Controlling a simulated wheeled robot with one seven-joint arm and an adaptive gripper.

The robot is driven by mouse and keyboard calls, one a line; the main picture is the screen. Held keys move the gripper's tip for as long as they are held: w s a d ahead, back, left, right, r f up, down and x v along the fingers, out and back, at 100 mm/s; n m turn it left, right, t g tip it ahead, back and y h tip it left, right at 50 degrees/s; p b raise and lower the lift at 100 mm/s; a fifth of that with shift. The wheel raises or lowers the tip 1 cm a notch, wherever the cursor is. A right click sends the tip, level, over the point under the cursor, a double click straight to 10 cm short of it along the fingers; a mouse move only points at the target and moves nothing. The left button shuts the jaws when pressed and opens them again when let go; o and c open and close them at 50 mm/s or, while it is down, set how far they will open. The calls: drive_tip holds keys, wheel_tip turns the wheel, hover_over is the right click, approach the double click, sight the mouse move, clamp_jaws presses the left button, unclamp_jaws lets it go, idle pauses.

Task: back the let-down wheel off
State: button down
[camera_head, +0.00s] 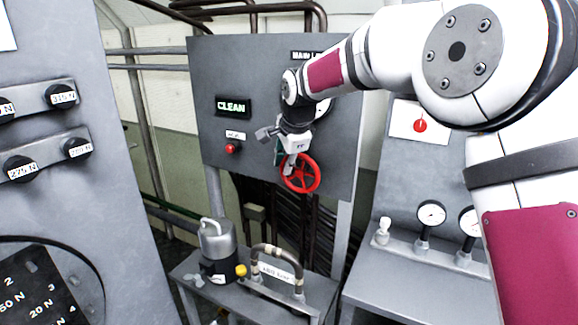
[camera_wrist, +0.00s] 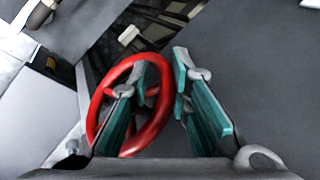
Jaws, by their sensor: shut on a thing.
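The red spoked handwheel (camera_head: 316,178) stands out from the lower part of the grey upright panel (camera_head: 335,130). My gripper (camera_head: 289,162) reaches down to its upper left side. In the wrist view the wheel (camera_wrist: 97,112) is seen at a slant, and its near rim passes between the two teal-padded fingers of my gripper (camera_wrist: 162,105). The fingers are shut on the rim, one to each side of it. The left finger hides part of the wheel's middle. No label for the wheel can be read, and my arm covers part of the panel's upper lettering.
The panel bears a lit display reading CLEAN (camera_head: 233,106) and a red button (camera_head: 232,148). Below stands a bench with a metal canister (camera_head: 217,243) and a curved hose (camera_head: 277,250). Gauges (camera_head: 431,213) stand at right. A knob cabinet (camera_head: 60,200) fills the left.

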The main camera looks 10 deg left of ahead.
sight(286, 178)
drive_tip(key=f+h+b, duration=0.1)
drive_tip(key=f+g+h, duration=0.1)
drive_tip(key=shift+s+a+f+h+b, duration=0.1)
drive_tip(key=shift+a+f+h+b, duration=0.1)
drive_tip(key=shift+h+b, duration=0.15)
drive_tip(key=h+b, duration=0.1)
drive_tip(key=h, duration=0.1)
drive_tip(key=f+n+g+h+b, duration=0.1)
drive_tip(key=h+b, duration=0.1)
drive_tip(key=shift+f+g, duration=0.15)
drive_tip(key=shift+g, duration=0.15)
drive_tip(key=shift+f+h+b, duration=0.2)
drive_tip(key=shift+h+b, duration=0.55)
drive_tip(key=shift+b, duration=0.3)
drive_tip(key=shift+d+n+g+h+b, duration=0.15)
drive_tip(key=shift+n+g+h+b, duration=0.15)
drive_tip(key=shift+g+h+b, duration=0.15)
drive_tip(key=shift+d+r, duration=0.1)
drive_tip(key=shift+r, duration=0.15)
drive_tip(key=c, duration=1.4)
unclamp_jaws()
drive_tip(key=shift+s+d+r, duration=0.1)
drive_tip(key=shift+r, duration=0.05)
drive_tip(key=shift+o, duration=1)
